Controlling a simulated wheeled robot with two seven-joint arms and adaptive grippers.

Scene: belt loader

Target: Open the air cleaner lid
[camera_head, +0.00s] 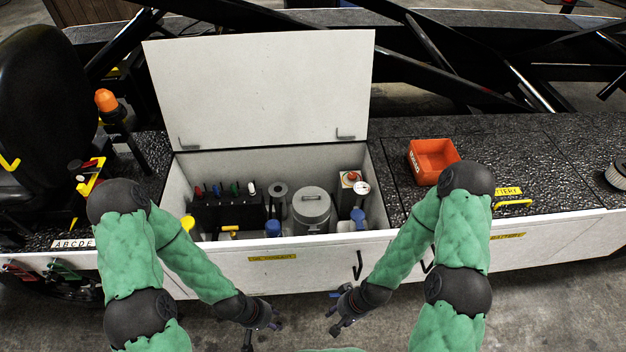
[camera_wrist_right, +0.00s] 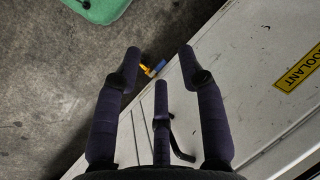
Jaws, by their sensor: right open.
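A grey round canister with a lid and a small top handle (camera_head: 312,205), which looks like the air cleaner, stands upright in the open compartment. Its lid looks closed, and its lower part is hidden by the front wall. My left gripper (camera_head: 262,335) is low in front of the white cabinet, apart from the canister, with its fingers spread and empty. My right gripper (camera_head: 338,312) is in front of the cabinet, below the canister. The right wrist view shows its fingers (camera_wrist_right: 160,75) spread with nothing between them.
The white compartment lid (camera_head: 260,90) stands raised behind the opening. Blue caps (camera_head: 273,228), a red-topped unit with a gauge (camera_head: 350,182) and a dark rack (camera_head: 228,210) surround the canister. An orange bin (camera_head: 432,160) sits on the right deck. A black door handle (camera_head: 357,265) projects in front.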

